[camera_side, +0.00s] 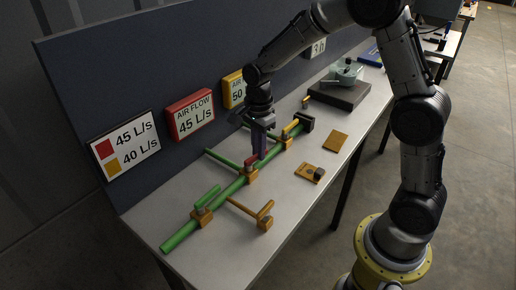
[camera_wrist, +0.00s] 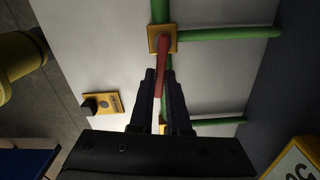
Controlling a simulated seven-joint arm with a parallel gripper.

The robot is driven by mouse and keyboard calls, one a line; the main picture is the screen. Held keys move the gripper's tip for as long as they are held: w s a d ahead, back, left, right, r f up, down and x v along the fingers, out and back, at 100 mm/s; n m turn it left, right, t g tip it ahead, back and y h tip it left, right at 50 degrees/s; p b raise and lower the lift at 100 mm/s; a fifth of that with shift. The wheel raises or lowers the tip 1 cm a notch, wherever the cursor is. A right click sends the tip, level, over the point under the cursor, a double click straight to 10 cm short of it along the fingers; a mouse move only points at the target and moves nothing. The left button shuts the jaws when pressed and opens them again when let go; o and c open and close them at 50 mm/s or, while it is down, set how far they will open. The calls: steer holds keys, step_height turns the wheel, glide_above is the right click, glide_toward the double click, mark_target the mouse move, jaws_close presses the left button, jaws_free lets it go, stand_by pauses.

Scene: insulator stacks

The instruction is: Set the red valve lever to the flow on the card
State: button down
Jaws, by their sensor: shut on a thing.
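The red valve lever (camera_wrist: 160,65) extends from the orange valve block (camera_wrist: 170,33) on a green pipe (camera_wrist: 161,10). In the wrist view my gripper (camera_wrist: 161,75) is shut on the lever, with a dark finger on each side. The lever lies roughly along the main pipe, slightly tilted. In the side view my gripper (camera_side: 257,155) reaches down at the red lever (camera_side: 250,161), partly hiding it. The white card (camera_side: 125,144) on the back panel shows a red square with 45 L/s and a yellow square with 40 L/s.
A red display (camera_side: 190,116) reads AIR FLOW 45 L/s; a yellow display (camera_side: 234,89) beside it shows 50, partly hidden. Another valve with a green lever (camera_side: 207,197) and an orange-yellow lever (camera_side: 291,127) sit along the pipe. A grey-green device (camera_side: 345,72) stands at the back.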

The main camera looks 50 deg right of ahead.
steer(key=shift+r, duration=0.1)
steer(key=c, duration=0.9)
jaws_free()
step_height(320, 180, up, 14)
steer(key=shift+f, duration=0.1)
